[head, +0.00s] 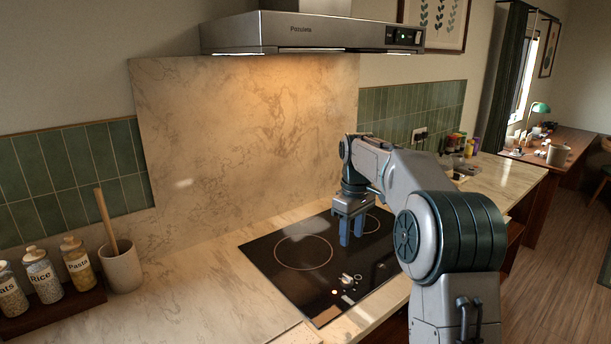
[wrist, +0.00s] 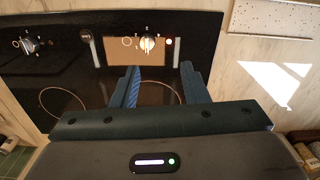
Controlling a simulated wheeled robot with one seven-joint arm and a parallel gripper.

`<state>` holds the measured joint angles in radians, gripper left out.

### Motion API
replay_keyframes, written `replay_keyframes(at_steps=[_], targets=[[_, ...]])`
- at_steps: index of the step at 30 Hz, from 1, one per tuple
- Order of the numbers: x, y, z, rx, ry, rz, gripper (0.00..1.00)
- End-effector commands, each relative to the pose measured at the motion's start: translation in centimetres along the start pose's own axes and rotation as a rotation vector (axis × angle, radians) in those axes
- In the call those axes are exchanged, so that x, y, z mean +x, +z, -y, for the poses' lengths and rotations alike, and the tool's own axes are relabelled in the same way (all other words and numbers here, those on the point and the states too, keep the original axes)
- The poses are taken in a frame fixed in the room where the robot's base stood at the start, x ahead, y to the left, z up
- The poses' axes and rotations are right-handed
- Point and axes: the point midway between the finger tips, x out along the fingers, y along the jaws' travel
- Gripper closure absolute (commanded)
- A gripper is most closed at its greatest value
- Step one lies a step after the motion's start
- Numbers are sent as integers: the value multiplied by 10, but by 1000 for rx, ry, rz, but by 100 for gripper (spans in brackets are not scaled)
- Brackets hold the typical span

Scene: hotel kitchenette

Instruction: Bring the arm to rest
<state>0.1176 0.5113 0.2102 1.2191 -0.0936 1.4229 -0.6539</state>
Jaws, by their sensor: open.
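My gripper (head: 351,229) hangs from my bent arm, pointing down over the black cooktop (head: 270,250). Its two blue fingers are apart with nothing between them. In the wrist view my gripper (wrist: 160,82) also shows open, its fingers reaching over the dark glass of the cooktop (wrist: 75,70). The fingertips appear above the glass; the exact gap cannot be told. My arm covers part of the cooktop's right side in the head view.
A range hood (head: 310,32) overhangs the back of the cooktop. A utensil crock (head: 122,268) and labelled jars (head: 42,276) stand at the left. Bottles (head: 456,142) stand at the far right of the counter. The marble counter (head: 190,280) left of the cooktop is clear.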

Motion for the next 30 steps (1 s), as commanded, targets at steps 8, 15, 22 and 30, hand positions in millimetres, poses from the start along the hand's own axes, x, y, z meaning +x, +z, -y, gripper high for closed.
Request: replay_keyframes(at_steps=[8, 15, 22, 30], targets=[[-26, 61, 62, 174, 74, -36, 59], [-24, 123, 114, 343, 112, -89, 59], [-4, 186, 163, 511, 127, -158, 59], [34, 243, 209, 674, 115, -232, 59]])
